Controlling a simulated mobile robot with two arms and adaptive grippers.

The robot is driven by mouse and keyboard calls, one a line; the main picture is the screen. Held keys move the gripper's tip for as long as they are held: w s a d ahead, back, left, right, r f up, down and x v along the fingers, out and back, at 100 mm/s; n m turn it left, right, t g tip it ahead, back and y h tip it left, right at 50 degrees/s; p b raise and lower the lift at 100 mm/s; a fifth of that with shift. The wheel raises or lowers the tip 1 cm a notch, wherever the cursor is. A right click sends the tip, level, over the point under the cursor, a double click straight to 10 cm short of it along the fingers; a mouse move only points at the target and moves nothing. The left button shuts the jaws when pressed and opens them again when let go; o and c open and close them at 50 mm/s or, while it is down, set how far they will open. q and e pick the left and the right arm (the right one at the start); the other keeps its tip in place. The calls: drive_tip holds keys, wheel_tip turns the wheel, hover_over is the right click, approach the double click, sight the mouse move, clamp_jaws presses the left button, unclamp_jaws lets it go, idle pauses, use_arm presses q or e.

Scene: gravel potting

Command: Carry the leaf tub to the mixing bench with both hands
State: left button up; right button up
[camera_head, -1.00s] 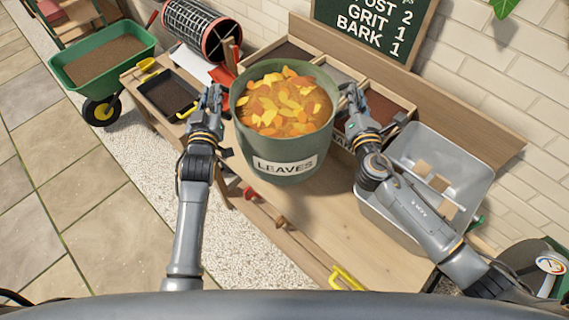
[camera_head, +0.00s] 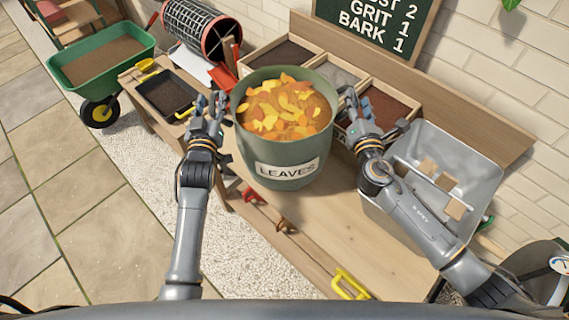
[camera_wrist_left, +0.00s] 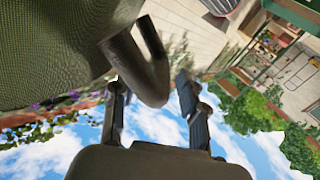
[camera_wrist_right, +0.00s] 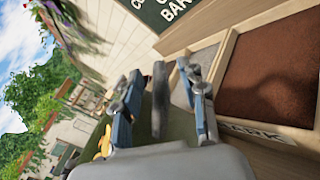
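The leaf tub (camera_head: 292,172) is a round green tub labelled LEAVES, filled with orange and yellow leaves. It stands upright over the wooden mixing bench (camera_head: 340,225) and appears to rest on it. My left gripper (camera_head: 216,102) is at the tub's left side. In the left wrist view, the tub's dark handle (camera_wrist_left: 150,75) lies between the spread fingers, with gaps beside it. My right gripper (camera_head: 352,98) is at the right side. In the right wrist view, the other handle (camera_wrist_right: 160,100) stands between parted fingers. The tub's base contact is hard to see.
Wooden bins with dark soil, grey grit and reddish bark (camera_head: 388,106) line the back. A grey tub (camera_head: 470,155) with blocks stands at the right. A black tray (camera_head: 168,94) lies at the left. A green wheelbarrow (camera_head: 105,60) stands beyond. Bare bench lies in front.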

use_arm(q)
drive_tip(key=shift+d, duration=0.1)
use_arm(e)
drive_tip(key=shift+a, duration=0.1)
use_arm(q)
drive_tip(key=shift+s, duration=0.1)
drive_tip(key=shift+s, duration=0.35)
use_arm(e)
drive_tip(key=shift+a, duration=0.1)
drive_tip(key=shift+s, duration=0.1)
use_arm(q)
drive_tip(key=s, duration=1.1)
use_arm(e)
drive_tip(key=s, duration=1.2)
use_arm(q)
drive_tip(key=shift+d, duration=0.1)
